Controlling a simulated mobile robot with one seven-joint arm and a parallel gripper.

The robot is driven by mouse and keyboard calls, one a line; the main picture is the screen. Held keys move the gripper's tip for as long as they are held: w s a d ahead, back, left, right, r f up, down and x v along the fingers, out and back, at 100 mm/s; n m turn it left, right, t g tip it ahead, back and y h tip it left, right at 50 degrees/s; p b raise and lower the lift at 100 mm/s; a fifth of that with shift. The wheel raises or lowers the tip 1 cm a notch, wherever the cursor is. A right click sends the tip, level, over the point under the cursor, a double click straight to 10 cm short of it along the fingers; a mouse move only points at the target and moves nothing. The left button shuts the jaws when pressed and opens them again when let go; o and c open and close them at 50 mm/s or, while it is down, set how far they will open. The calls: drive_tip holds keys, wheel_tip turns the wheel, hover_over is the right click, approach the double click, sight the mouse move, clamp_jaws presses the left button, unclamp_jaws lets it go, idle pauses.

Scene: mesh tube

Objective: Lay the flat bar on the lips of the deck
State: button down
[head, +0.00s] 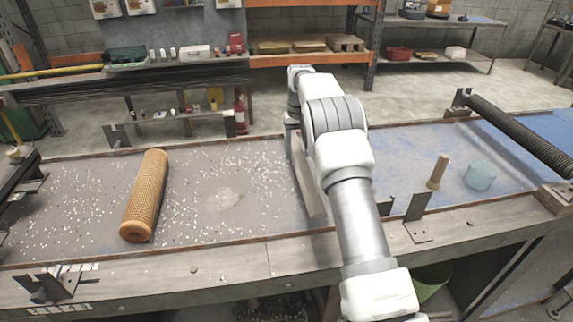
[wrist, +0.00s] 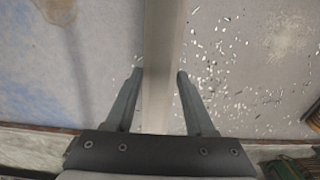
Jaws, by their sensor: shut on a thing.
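The flat bar (head: 307,178) is a long pale grey strip in the head view, above the middle of the deck (head: 225,225) and running from far to near. It also shows in the wrist view (wrist: 163,50), passing between the two fingers of my gripper (wrist: 160,76), which is shut on it. In the head view my arm hides the gripper and part of the bar. The deck has a raised far lip (head: 200,149) and near lip (head: 180,249). The bar's near end is close to the near lip; I cannot tell whether it touches.
An orange-brown mesh tube (head: 146,196) lies on the deck at left, among pale chips. At right are a short wooden peg (head: 438,171), a translucent cup (head: 480,176) and a dark ribbed roller (head: 518,134). Metal brackets (head: 417,219) stand along the edges.

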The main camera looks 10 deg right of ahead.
drive_tip(key=a, duration=0.1)
drive_tip(key=a+f, duration=0.1)
drive_tip(key=a, duration=0.1)
drive_tip(key=shift+w+a+f, duration=0.2)
drive_tip(key=shift+w+f, duration=0.2)
drive_tip(key=shift+f+p, duration=0.3)
drive_tip(key=shift+f, duration=1.65)
drive_tip(key=shift+f, duration=0.1)
drive_tip(key=c, duration=0.7)
unclamp_jaws()
drive_tip(key=shift+f, duration=0.2)
drive_tip(key=o, duration=0.5)
drive_tip(key=shift+c, duration=0.2)
